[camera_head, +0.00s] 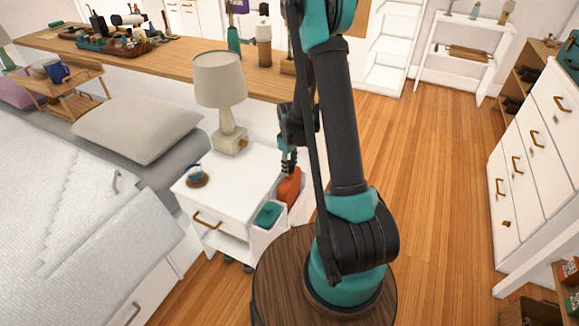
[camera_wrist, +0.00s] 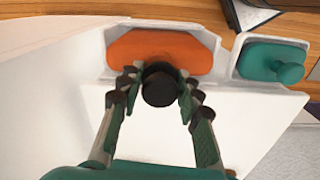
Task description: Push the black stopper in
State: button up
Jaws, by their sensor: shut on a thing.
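The black stopper (camera_wrist: 160,87) is a dark round knob in the middle of the wrist view, in front of an orange container (camera_wrist: 158,50). My gripper (camera_wrist: 158,78) has one finger on each side of the stopper and is shut on it. How deep the stopper sits in the orange container cannot be told. In the head view my gripper (camera_head: 288,160) points down at the orange container (camera_head: 289,187), which stands in a white side holder on the nightstand. The stopper itself is hidden there.
A teal container (camera_head: 268,214) with a knob sits in the holder beside the orange one; it also shows in the wrist view (camera_wrist: 270,64). The white nightstand (camera_head: 228,192) carries a lamp (camera_head: 221,90) and a small round object (camera_head: 196,177). Wooden floor is free at right.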

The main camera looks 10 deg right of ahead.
jog(key=shift+f, duration=0.1)
dwell(0.5)
jog(key=o, duration=0.9)
jog(key=shift+o, duration=0.4)
jog(key=o, duration=0.4)
jog(key=shift+r, duration=3.05)
jog(key=shift+c, duration=0.2)
grip_shut()
jog(key=shift+a, duration=0.1)
